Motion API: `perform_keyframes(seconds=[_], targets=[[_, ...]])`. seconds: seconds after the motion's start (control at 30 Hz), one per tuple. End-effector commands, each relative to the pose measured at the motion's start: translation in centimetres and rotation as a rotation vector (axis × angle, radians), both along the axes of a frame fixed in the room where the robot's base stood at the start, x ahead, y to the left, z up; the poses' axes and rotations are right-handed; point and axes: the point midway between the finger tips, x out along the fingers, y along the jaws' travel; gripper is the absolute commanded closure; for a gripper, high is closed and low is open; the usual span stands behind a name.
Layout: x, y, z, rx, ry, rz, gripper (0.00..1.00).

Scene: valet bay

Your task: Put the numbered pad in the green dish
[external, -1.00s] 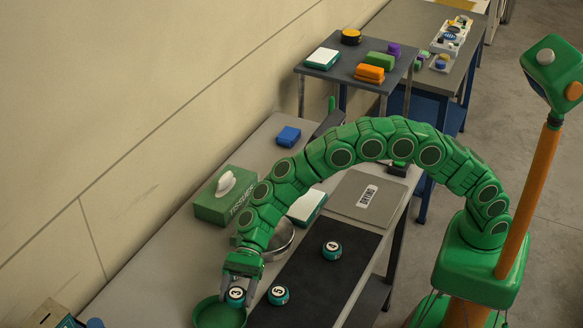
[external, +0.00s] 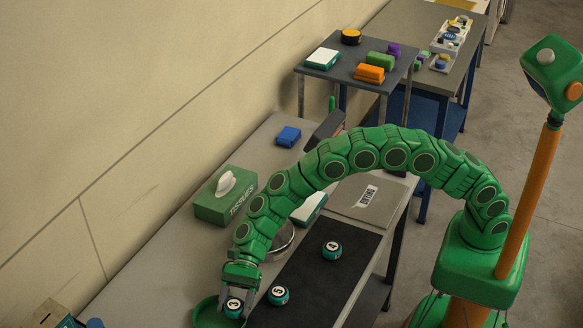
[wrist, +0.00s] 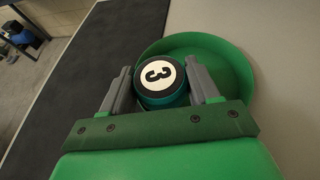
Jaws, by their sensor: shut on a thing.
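A round teal and black pad (external: 233,305) with a white face and a 3 is between the fingers of my gripper (external: 236,299). My gripper is shut on it; in the wrist view the pad (wrist: 161,77) faces the camera between the grey fingers (wrist: 160,88). The round green dish (external: 205,315) is at the near left end of the table. In the wrist view the dish (wrist: 238,65) lies behind and right of the pad, which overlaps its left side. I cannot tell whether the pad touches the dish. Part of the dish is hidden by pad and gripper.
Pad 5 (external: 278,295) and pad 4 (external: 331,250) rest on the black mat (external: 318,280). A tissue box (external: 225,197), a round metal dish (external: 284,241) and a blue block (external: 288,136) stand farther back. Bare table lies left of the tissue box.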

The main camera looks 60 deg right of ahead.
Motion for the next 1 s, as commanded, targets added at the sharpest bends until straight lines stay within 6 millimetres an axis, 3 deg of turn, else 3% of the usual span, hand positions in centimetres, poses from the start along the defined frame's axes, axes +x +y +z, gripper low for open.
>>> perform_keyframes(seconds=[0.47,0.5,0.67,1.0], targets=[[-0.1,0.0,-1.3,-0.005,0.0,0.001,0.68],[-0.1,0.0,-1.4,-0.006,0.0,0.001,0.38],[-0.1,-0.1,-1.5,-0.009,0.0,0.0,0.14],[-0.1,-0.2,-1.3,-0.012,0.001,0.002,0.14]])
